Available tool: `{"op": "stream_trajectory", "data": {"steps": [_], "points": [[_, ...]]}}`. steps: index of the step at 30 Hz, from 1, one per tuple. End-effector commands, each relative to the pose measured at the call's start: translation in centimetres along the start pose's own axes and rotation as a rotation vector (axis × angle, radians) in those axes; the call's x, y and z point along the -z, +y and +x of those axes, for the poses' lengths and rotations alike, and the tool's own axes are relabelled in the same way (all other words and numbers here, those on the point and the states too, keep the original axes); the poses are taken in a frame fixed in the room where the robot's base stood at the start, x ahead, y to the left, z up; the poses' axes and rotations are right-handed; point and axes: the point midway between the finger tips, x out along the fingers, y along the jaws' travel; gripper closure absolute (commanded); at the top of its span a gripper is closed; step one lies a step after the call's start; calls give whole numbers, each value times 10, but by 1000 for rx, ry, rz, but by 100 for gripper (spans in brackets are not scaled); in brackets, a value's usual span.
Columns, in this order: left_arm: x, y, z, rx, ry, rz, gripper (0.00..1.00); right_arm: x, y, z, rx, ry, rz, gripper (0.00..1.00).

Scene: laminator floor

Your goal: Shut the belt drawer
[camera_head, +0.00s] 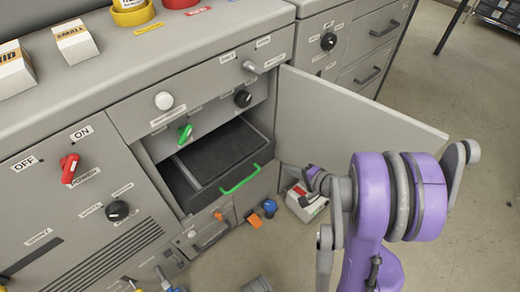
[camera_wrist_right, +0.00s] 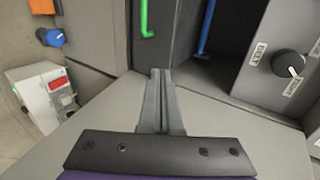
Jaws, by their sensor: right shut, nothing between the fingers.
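The dark drawer (camera_head: 222,158) with a green handle (camera_head: 240,179) stands pulled out of the grey machine's open lower compartment. No label naming it the belt drawer can be read. The green handle also shows at the top of the right wrist view (camera_wrist_right: 146,18). My right gripper (camera_wrist_right: 160,82) is shut and empty, its fingers pointing toward the compartment, with the green handle beyond their tips. In the head view its small hand (camera_head: 314,174) is to the right of the handle, in front of the open door, and its fingertips are hard to make out. My left gripper is not in view.
A grey door (camera_head: 345,125) stands wide open to the right of the compartment. A blue handle (camera_wrist_right: 207,25) shows inside the compartment. A white-and-red box (camera_head: 305,203) sits on the floor below the door. Knobs (camera_head: 243,99) stick out of the panel above.

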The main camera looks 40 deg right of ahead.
Motion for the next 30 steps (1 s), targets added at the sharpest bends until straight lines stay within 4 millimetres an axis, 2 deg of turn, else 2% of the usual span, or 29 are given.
{"op": "stream_trajectory", "data": {"steps": [2, 5, 8, 19, 21, 25, 30], "points": [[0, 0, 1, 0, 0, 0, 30, 0, 2, -2, 0, 3, 1, 100], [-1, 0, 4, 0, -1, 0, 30, -1, 3, 6, 0, 1, 1, 100], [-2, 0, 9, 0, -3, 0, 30, -1, 3, 22, 0, -1, 0, 100], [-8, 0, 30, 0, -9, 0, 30, -1, 3, 101, 0, -1, 0, 100], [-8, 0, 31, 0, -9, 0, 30, -1, -4, 110, 0, 0, 1, 100], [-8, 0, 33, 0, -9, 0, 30, -1, -13, 123, 0, 0, 0, 100], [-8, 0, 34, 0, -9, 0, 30, 0, -18, 131, 1, 2, 1, 100]]}}
